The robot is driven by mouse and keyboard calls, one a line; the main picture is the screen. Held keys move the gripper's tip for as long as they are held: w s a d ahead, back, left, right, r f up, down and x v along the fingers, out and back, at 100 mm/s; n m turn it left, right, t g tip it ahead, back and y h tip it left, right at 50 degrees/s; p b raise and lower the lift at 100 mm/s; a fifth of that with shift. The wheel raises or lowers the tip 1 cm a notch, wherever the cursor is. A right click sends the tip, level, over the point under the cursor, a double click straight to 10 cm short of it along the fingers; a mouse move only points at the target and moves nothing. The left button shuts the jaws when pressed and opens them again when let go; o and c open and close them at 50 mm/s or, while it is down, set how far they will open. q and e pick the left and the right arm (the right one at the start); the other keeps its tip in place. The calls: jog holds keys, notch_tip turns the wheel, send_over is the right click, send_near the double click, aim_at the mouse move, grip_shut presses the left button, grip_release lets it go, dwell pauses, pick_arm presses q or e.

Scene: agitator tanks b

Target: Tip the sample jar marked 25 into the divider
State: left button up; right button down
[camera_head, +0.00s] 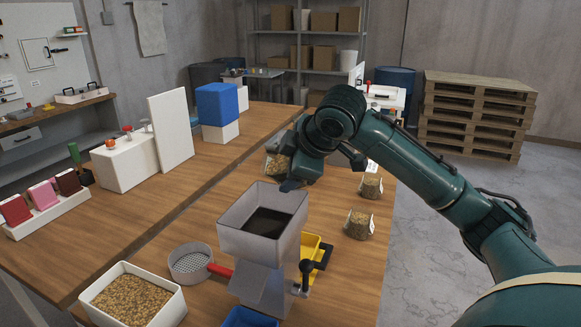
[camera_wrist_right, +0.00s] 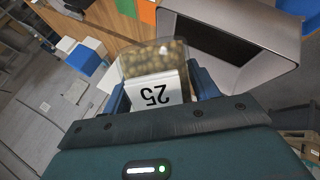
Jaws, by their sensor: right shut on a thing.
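The sample jar marked 25 shows in the right wrist view (camera_wrist_right: 155,58). It is clear, with pale brown grains and a white label reading 25. My right gripper (camera_wrist_right: 160,92) is shut on it, one blue finger on each side. In the head view the gripper (camera_head: 290,180) is just beyond the divider's far rim, with the jar (camera_head: 276,164) partly hidden at its fingers. The divider (camera_head: 230,238) is a grey square hopper with a dark inside, on the wooden table. In the wrist view the hopper (camera_wrist_right: 278,62) is right of the jar, apart from it. My left gripper is out of view.
Two labelled jars of grain (camera_head: 371,187) (camera_head: 359,224) stand right of the divider. A white bin of grain (camera_head: 170,309), a sieve (camera_head: 190,264) with a red handle, a yellow tray (camera_head: 312,246) and a blue tray (camera_head: 249,318) crowd around the divider. A white panel (camera_head: 171,130) stands farther left.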

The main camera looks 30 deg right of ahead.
jog(key=shift+h, duration=0.5)
jog(key=shift+n+h, duration=0.4)
jog(key=shift+h, duration=0.1)
jog(key=shift+f+h, duration=0.15)
jog(key=shift+h, duration=0.25)
jog(key=shift+a+f+n+g+h, duration=0.1)
jog(key=shift+f+n+g+h, duration=0.05)
jog(key=shift+n+g+h, duration=0.2)
jog(key=shift+h, duration=0.25)
